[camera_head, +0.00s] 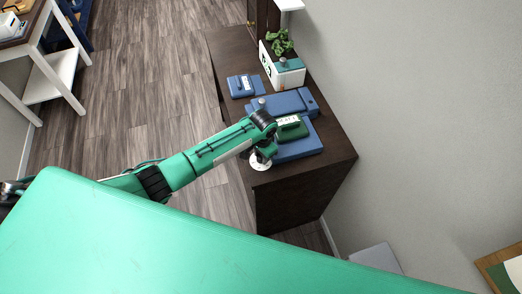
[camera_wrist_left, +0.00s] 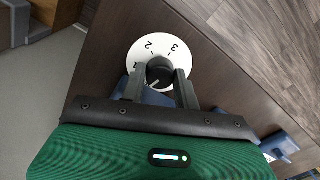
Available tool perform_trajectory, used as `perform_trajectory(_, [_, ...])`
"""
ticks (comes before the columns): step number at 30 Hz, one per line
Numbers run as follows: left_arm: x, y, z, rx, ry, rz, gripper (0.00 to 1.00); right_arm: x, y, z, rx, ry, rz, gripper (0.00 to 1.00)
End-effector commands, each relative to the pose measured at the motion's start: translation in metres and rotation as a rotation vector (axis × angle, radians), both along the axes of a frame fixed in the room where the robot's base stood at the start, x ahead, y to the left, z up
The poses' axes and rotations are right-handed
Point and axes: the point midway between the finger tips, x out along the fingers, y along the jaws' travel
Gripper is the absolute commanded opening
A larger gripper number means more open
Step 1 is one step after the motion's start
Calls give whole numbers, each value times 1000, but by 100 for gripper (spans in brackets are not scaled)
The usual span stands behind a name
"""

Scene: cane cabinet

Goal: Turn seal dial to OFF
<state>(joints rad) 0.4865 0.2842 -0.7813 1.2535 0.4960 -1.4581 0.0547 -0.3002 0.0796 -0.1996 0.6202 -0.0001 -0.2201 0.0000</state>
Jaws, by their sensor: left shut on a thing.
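The seal dial is a white round plate marked 1, 2 and 3 (camera_wrist_left: 141,52) with a black knob (camera_wrist_left: 159,76) at its middle. In the left wrist view my left gripper (camera_wrist_left: 163,78) is shut on the knob, one finger on each side. A short pale line shows on the knob, pointing down-left in that view. No OFF mark is visible; the fingers hide the dial's near part. In the head view the dial (camera_head: 259,161) sits at the front of the blue sealer (camera_head: 299,147), and my left gripper (camera_head: 268,153) is at it. My right gripper is out of view.
The sealer stands on a dark wood cabinet (camera_head: 228,55) against a grey wall. A white side table (camera_head: 50,85) is at the far left, with open wood floor between.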

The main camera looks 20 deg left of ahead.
Motion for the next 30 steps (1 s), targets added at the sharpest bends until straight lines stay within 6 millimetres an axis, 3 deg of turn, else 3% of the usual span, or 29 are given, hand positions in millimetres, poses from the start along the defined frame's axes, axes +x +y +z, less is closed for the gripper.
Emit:
perform_trajectory(3, [1,-1,4,-1,0,82,8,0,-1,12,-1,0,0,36])
perform_trajectory(12, [1,-1,2,-1,-2,215,8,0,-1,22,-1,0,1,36])
perform_trajectory(30, [2,0,2,0,-5,255,8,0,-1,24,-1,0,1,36])
